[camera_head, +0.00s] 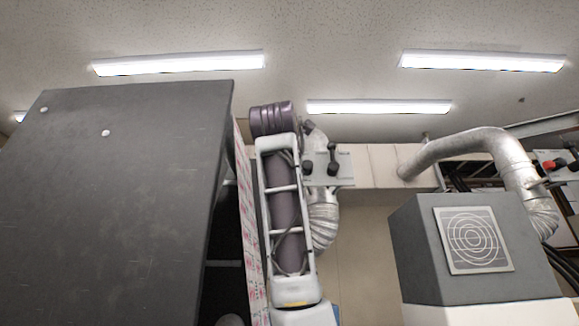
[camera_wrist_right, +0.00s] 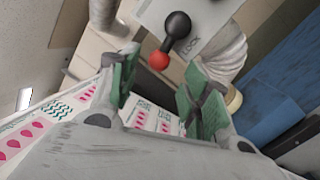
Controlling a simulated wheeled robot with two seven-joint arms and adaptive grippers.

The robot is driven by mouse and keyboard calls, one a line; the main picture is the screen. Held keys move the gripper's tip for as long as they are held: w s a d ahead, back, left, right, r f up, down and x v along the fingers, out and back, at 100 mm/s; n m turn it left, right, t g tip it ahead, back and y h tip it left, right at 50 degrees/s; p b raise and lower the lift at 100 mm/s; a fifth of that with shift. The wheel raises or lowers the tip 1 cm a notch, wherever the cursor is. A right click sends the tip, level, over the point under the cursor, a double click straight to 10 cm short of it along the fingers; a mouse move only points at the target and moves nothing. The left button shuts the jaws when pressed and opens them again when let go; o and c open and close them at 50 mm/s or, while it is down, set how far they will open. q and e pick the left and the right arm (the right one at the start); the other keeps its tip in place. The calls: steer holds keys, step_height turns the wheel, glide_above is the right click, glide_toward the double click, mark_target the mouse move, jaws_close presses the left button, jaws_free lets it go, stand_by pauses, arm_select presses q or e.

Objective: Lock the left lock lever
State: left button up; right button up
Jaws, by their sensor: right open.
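The left lock lever (camera_wrist_right: 169,43) is a black lever with a red ball end, on a light grey plate (camera_wrist_right: 205,12) marked LOCK in the right wrist view. In the head view the dark lever (camera_head: 332,160) shows on its small grey plate (camera_head: 345,176), just right of my arm. My right gripper (camera_wrist_right: 160,80) is open, with green-padded fingers. The red ball appears just beyond and between the fingertips; nothing is held. I cannot tell whether a finger touches it. My left gripper is in neither view.
A large dark panel (camera_head: 120,200) fills the left. A printed web (camera_head: 252,240) runs beside my arm and under the gripper. A silver duct (camera_head: 323,222) passes behind the lever plate. A grey box (camera_head: 430,240) stands right, with another red-knobbed lever (camera_head: 553,165) beyond.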

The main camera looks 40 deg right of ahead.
steer(key=v, duration=0.8)
steer(key=shift+r, duration=0.15)
stand_by(0.5)
step_height(320, 180, up, 9)
steer(key=p, duration=0.9)
steer(key=shift+r+p, duration=0.5)
steer(key=shift+p, duration=0.1)
